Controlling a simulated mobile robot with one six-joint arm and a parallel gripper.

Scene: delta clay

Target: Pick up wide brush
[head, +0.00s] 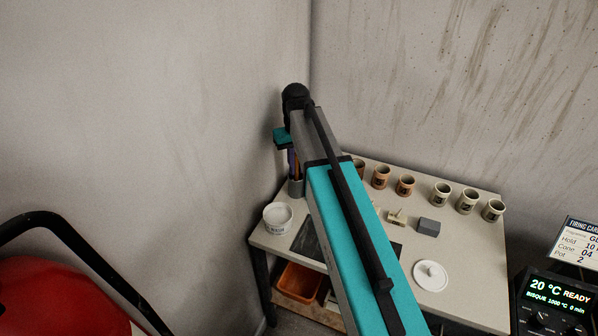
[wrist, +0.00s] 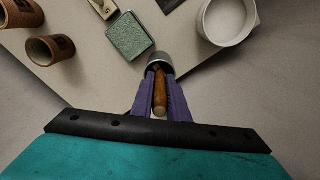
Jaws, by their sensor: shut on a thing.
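The wide brush (wrist: 159,92) shows as an orange-brown wooden handle in the wrist view. My gripper (wrist: 160,76) has purple fingers and is shut on this handle. The handle's lower part goes down toward a grey metal cup (wrist: 159,58) near the table edge. The brush's bristle end is hidden, and I cannot tell whether it is still inside the cup. In the head view, my gripper (head: 293,168) is at the table's back left corner, largely behind my teal arm, just above the grey cup (head: 296,188).
Several clay mugs (head: 406,186) line the table's (head: 470,255) back. A green speckled block (wrist: 128,37) lies near the cup. A grey block (head: 428,227) and white lid (head: 431,275) lie right. Walls are close behind.

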